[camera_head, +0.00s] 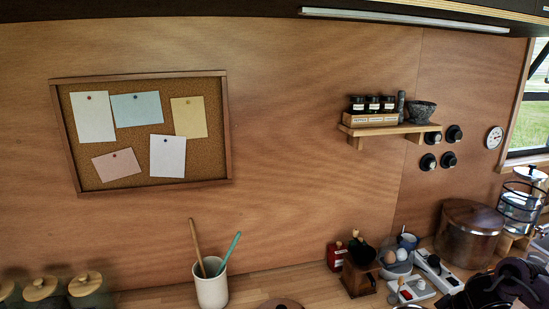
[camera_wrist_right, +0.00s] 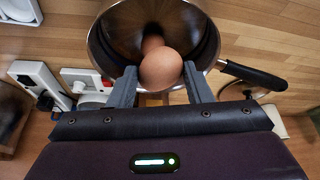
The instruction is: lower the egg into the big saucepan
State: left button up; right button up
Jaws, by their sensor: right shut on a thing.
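A brown egg (camera_wrist_right: 161,69) is between the two grey fingers of my right gripper (camera_wrist_right: 160,88), which is shut on it. In the right wrist view the steel saucepan (camera_wrist_right: 97,48) lies beyond the egg, its open inside facing the camera and its black handle pointing right. The egg overlaps the pan's opening; I cannot tell how far it is above the bottom. A smaller brown shape behind it inside the pan looks like its reflection, but I cannot be sure. My right arm shows dark at the head view's lower right. My left gripper is not in view.
In the head view a bowl with eggs (camera_head: 390,257), a coffee grinder (camera_head: 359,276), a power strip (camera_head: 437,273) and a large lidded pot (camera_head: 469,231) crowd the counter's right side.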

jog(key=shift+f+b, duration=1.3)
jog(key=shift+f, duration=1.4)
jog(key=shift+f+b, duration=1.4)
jog(key=shift+f, duration=1.1)
jog(key=o, duration=0.8)
jog(key=shift+r, duration=0.1)
